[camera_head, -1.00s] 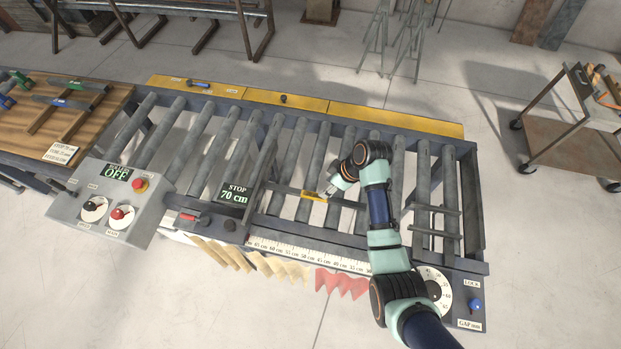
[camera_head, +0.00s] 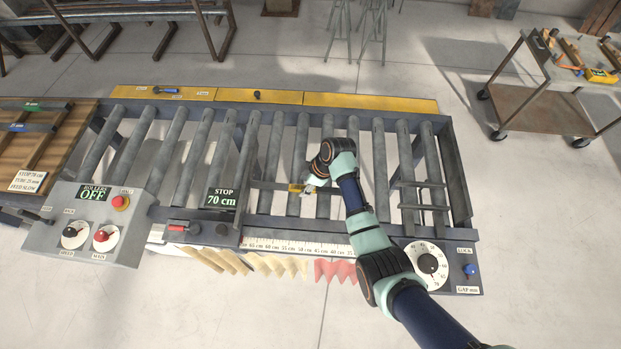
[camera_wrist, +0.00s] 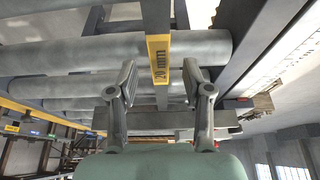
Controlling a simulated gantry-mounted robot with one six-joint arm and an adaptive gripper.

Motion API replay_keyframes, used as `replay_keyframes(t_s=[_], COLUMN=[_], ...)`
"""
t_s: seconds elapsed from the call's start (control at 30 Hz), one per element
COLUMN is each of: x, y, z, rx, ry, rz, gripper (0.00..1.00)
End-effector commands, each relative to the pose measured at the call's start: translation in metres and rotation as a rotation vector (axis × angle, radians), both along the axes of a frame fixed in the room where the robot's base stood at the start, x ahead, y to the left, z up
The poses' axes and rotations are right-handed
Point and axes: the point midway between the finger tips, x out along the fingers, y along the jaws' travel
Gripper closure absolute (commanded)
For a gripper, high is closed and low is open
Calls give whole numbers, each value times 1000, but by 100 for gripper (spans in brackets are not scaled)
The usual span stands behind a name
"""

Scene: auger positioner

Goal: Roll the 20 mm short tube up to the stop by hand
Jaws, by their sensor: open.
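The 20 mm short tube (camera_head: 268,185) lies lengthwise across the rollers. Its yellow label (camera_head: 294,188) shows beside my gripper (camera_head: 304,187). In the wrist view the label reads "20 mm" (camera_wrist: 159,60), and my gripper (camera_wrist: 158,78) is open with one finger on each side of the tube and visible gaps. The stop plate (camera_head: 244,150) stands across the rollers near the tube's left end. The stop display (camera_head: 222,198) reads 70 cm. I cannot tell whether the tube touches the stop.
Two short bars (camera_head: 422,184) lie on the rollers at the right. The control box (camera_head: 95,225) at the left shows rollers OFF. A gap dial (camera_head: 430,264) is at the front right. A yellow ledge (camera_head: 370,102) runs along the back. A cart (camera_head: 545,110) stands apart at the right.

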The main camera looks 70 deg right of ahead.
Motion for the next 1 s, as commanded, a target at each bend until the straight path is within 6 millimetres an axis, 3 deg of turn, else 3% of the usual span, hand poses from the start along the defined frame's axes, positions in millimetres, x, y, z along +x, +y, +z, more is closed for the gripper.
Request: replay_keyframes(t_s=[0.2,0.47,0.77,0.93,0.97,1.0], x=[6,6,6,6,6,6], y=[1,1,1,1,1,1], z=[-15,-16,-16,-16,-16,-16], rx=[-1,-1,-1,-1,-1,-1], ry=[0,0,0,0,0,0], rz=[0,0,0,0,0,0], gripper=[50,50,100,100,75,68])
